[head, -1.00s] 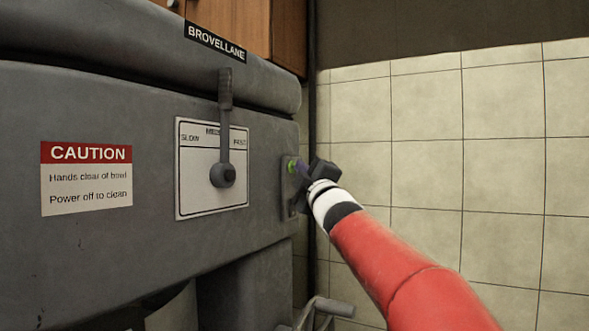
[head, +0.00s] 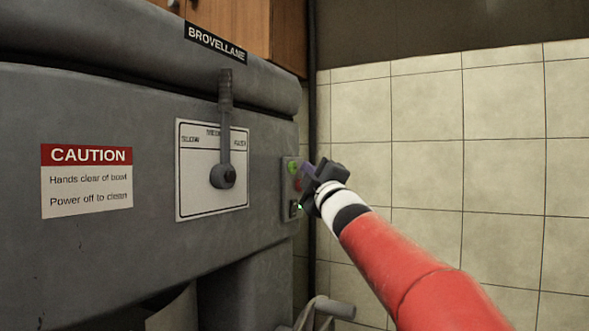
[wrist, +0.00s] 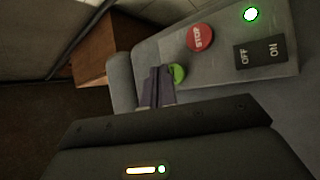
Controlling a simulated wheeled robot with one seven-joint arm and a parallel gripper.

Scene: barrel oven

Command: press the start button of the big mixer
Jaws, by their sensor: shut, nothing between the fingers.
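The big mixer (head: 110,110) is a grey machine filling the left of the head view. A small control panel (head: 287,190) sits at its right edge. The green button (head: 292,167) is at the panel's top, and it also shows in the wrist view (wrist: 178,72). The red STOP button (wrist: 200,37) and a black OFF/ON switch (wrist: 259,52) are beside it. A small green light (wrist: 251,14) is lit. My gripper (head: 304,171) is shut and empty. Its fingertips are close to the green button and partly cover it in the wrist view; they look slightly apart from it.
A speed lever (head: 225,140) stands upright over a white dial plate left of the panel. A red and white caution sign (head: 86,178) is further left. Grey handles (head: 325,309) stick out below the panel.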

